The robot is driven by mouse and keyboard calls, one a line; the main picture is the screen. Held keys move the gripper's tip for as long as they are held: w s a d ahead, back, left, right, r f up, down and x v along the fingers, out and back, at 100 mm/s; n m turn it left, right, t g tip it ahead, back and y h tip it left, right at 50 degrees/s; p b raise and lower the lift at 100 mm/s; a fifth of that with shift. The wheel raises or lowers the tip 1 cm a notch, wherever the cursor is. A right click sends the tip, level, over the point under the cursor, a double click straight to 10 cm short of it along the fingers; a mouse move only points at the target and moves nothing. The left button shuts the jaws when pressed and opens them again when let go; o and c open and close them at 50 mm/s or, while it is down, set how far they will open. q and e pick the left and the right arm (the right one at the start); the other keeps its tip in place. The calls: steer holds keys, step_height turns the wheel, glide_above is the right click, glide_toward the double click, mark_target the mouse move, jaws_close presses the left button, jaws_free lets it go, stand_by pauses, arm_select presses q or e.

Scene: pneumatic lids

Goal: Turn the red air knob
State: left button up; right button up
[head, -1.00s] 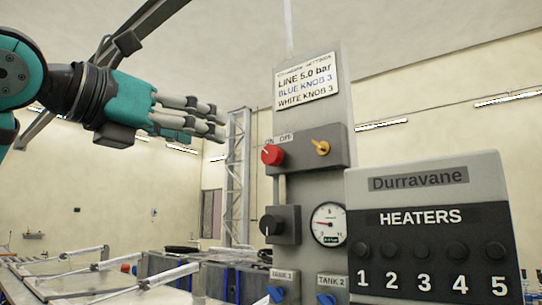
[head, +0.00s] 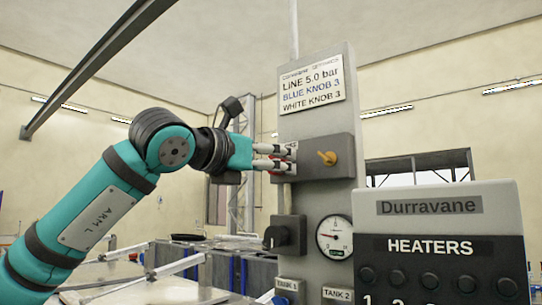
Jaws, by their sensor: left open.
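The red air knob sits on the upper grey box (head: 318,170) of the upright panel in the head view. Only slivers of the red knob (head: 278,171) show, because the fingers cover most of it. My left gripper (head: 290,158) is open, its fingers pointing right at the knob. The fingertips overlap the knob in the picture; I cannot tell whether they touch it. The knob's pointing direction and most of its ON/OFF label are hidden. My right gripper is out of view.
Below are a black knob (head: 284,236), a round gauge (head: 335,238) and tank labels. A HEATERS box (head: 437,246) stands at the lower right. A settings sign (head: 312,84) is above.

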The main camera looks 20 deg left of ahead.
arm_select(q)
steer(key=shift+w+d, duration=0.1)
steer(key=shift+w, duration=0.15)
steer(key=c, duration=1.2)
steer(key=shift+o, duration=0.2)
